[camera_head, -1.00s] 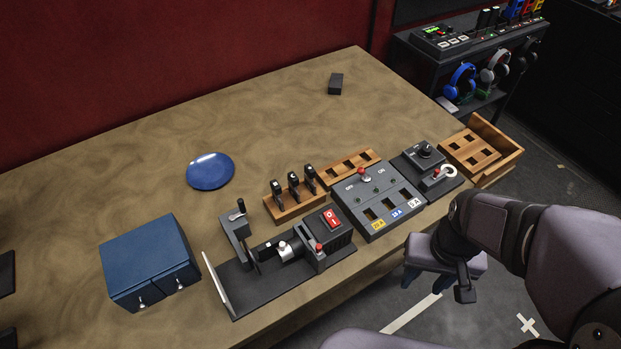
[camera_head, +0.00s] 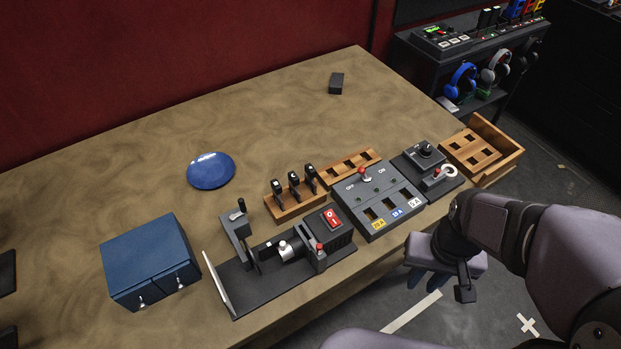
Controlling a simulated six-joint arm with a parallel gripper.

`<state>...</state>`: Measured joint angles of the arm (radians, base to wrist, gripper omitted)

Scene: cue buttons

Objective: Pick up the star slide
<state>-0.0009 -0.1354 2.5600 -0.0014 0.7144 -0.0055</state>
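Three small dark upright pieces (camera_head: 294,182) stand in a row in a wooden rack (camera_head: 290,210) near the middle of the table. No star mark can be made out on them, so I cannot tell which piece, if any, is the star slide. My gripper (camera_head: 428,281) hangs off the table's front edge at the right, above the floor and pointing down. It is well apart from the rack and touches nothing that I can see. Its bluish fingers are partly hidden under the gripper body, and their gap is unclear.
A dark device with a red switch (camera_head: 331,217) stands in front of the rack. Right of it are a grey lever panel (camera_head: 349,198), a dial unit (camera_head: 430,168) and a wooden tray (camera_head: 506,160). A blue cabinet (camera_head: 150,262), blue plate (camera_head: 211,171) and black block (camera_head: 336,84) stand apart.

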